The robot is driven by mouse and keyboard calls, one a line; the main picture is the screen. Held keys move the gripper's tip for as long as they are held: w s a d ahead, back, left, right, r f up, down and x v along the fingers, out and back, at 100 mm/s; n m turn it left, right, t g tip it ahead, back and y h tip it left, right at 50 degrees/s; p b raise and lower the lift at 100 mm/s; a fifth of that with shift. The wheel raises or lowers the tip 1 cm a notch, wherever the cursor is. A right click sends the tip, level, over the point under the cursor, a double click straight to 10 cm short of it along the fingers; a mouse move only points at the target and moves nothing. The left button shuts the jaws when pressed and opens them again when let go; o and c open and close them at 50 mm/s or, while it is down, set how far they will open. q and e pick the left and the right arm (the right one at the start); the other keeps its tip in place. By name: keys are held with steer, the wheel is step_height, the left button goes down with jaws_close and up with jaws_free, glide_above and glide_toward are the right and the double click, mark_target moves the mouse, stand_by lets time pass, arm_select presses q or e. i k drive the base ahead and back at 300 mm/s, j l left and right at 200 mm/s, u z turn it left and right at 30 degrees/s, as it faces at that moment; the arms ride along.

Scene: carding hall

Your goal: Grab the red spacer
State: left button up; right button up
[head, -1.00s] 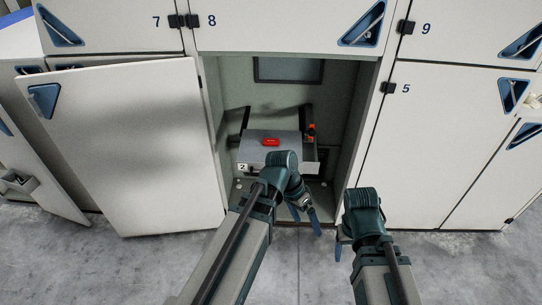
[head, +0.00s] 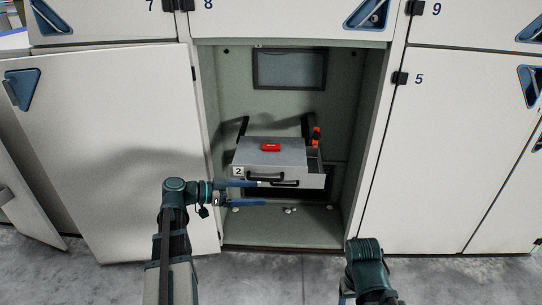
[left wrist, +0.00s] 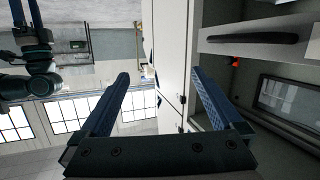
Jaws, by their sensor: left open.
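The red spacer appears to be the small flat red block (head: 271,147), lying on top of the grey drawer unit marked 2 (head: 247,156) inside the open cabinet. My left gripper (head: 262,193) is open and empty, in front of and below the unit's handles, its fingers pointing right. It also shows open in the left wrist view (left wrist: 160,73), with nothing between its fingers. A small red patch (left wrist: 234,62) shows beyond the right finger there; I cannot tell which thing it is. My right gripper is mostly hidden behind its own wrist at the lower right.
An orange-red and black item (head: 316,137) stands at the unit's right side. The cabinet door (head: 105,150) hangs open to the left; door 5 (head: 440,160) on the right is shut. Several small pale objects (head: 290,210) lie on the cabinet floor.

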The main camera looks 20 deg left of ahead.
mark_target(266, 147)
steer(key=i+j, duration=0.2)
steer(key=j, duration=0.15)
steer(key=i+j, duration=0.15)
steer(key=j, duration=0.25)
steer(key=i, duration=0.4)
